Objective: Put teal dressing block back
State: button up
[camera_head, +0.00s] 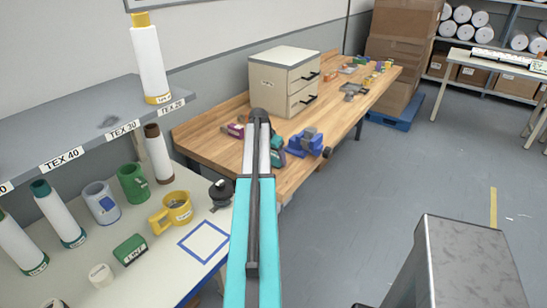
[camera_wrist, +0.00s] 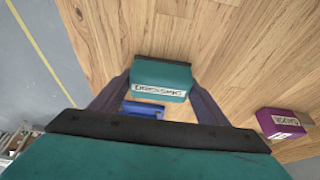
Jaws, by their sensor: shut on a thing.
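The teal dressing block (camera_wrist: 163,73), with a white lettered label, sits between the two dark fingers of my gripper (camera_wrist: 160,92) in the wrist view. The fingers are shut on its sides. Wooden bench top shows behind it; I cannot tell whether it touches the wood or hangs just above. In the head view my gripper (camera_head: 277,152) is low over the bench, left of the blue vise, partly hidden by my arm.
The wooden workbench (camera_head: 341,107) carries a blue vise (camera_head: 307,142), a purple labelled block (camera_wrist: 281,122) and a drawer cabinet (camera_head: 277,76). Left, a white table (camera_head: 160,252) holds mugs and thread cones.

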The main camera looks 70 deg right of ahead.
jog(key=o, duration=1.2)
jog(key=shift+f, duration=0.1)
jog(key=shift+s+b+v, duration=0.15)
jog(key=shift+b+v, duration=0.8)
jog(key=shift+v, duration=2.5)
jog(key=shift+s+b+v, duration=0.15)
jog(key=shift+b+v, duration=0.75)
jog(key=shift+v, duration=2.6)
